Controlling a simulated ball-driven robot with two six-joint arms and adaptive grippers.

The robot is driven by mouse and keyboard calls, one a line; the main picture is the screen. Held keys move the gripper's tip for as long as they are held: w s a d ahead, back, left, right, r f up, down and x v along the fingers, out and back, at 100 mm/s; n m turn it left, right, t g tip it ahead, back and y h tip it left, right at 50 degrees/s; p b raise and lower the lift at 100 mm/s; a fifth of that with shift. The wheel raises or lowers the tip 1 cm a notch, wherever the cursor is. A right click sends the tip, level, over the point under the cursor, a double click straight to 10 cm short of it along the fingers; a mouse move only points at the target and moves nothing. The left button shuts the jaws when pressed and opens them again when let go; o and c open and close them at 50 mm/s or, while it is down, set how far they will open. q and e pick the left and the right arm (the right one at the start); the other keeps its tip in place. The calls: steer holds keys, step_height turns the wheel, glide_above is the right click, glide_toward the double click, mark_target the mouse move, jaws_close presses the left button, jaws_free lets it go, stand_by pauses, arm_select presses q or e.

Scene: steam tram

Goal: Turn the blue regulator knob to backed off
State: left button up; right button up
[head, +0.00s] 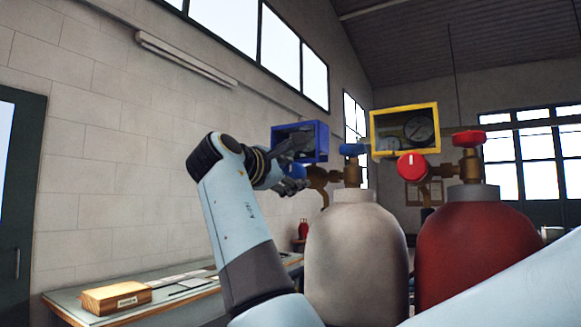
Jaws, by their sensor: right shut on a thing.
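The blue regulator knob (298,171) sits below a blue gauge guard (322,140), on brass fittings above the pale grey cylinder (356,245). My right gripper (293,168) is at the knob from the left and is shut on it. The fingers cover much of the knob, so its pointer mark and setting cannot be read. The gripper and wrist also hide part of the guard's opening. My left gripper is out of view.
A red cylinder (471,250) stands close on the right, with a red knob (411,167), yellow gauge guard (437,128) and red handwheel (468,138). A blue handwheel (352,149) tops the grey cylinder. A bench (75,300) with a wooden block (116,298) runs along the left wall.

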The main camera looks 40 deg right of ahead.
steer(key=shift+f, duration=0.15)
steer(key=o, duration=1.2)
steer(key=shift+a, duration=0.1)
steer(key=shift+c, duration=0.2)
